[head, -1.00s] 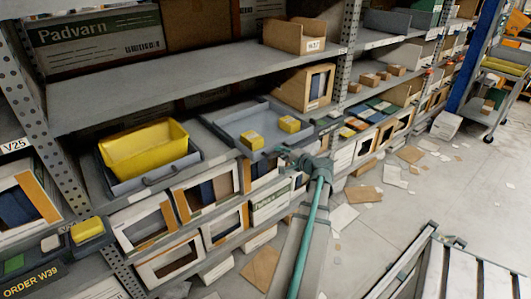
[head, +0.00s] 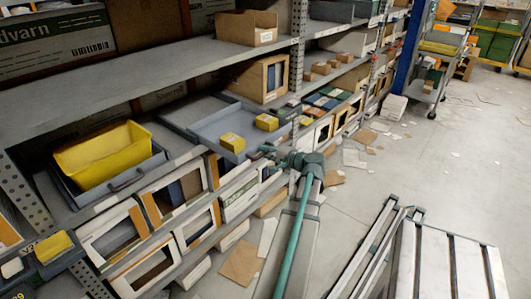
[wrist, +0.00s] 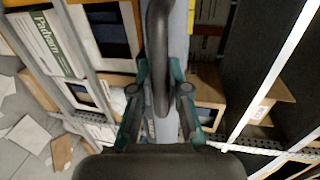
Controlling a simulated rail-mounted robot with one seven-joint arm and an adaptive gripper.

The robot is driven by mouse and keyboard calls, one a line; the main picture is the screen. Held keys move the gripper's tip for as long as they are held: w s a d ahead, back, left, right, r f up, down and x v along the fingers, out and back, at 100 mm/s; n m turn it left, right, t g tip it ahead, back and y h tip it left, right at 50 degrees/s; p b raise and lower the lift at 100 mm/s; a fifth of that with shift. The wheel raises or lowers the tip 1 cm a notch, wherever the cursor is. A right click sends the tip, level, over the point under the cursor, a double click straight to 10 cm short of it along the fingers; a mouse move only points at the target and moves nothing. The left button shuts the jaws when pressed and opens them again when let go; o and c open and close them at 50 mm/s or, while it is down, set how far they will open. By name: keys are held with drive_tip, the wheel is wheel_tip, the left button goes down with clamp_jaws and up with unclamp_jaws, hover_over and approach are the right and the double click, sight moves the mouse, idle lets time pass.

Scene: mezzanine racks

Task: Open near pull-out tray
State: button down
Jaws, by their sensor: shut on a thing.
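A grey pull-out tray (head: 209,139) carries two small yellow boxes, one (head: 232,142) near its front left and one (head: 267,122) farther right. It juts out of the lower shelf, forward of the grey surround behind it. My gripper (head: 266,152) is at its front edge. In the wrist view my gripper (wrist: 160,78) is shut on a dark curved handle (wrist: 158,35) that runs between its fingers. Another grey tray (head: 121,190) with a dark handle holds a yellow bin (head: 100,155) at the left. My gripper hides part of the front of the gripped tray.
White-framed boxes (head: 172,190) stand below the trays. A cardboard bin (head: 247,28) is on the shelf above. A slatted metal platform (head: 440,255) stands at the lower right. Papers and flat cardboard (head: 240,262) litter the floor; the aisle at right is mostly clear.

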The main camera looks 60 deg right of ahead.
drive_tip(key=c, duration=1.1)
unclamp_jaws()
drive_tip(key=shift+c, duration=0.2)
drive_tip(key=v, duration=1.2)
drive_tip(key=shift+d, duration=0.1)
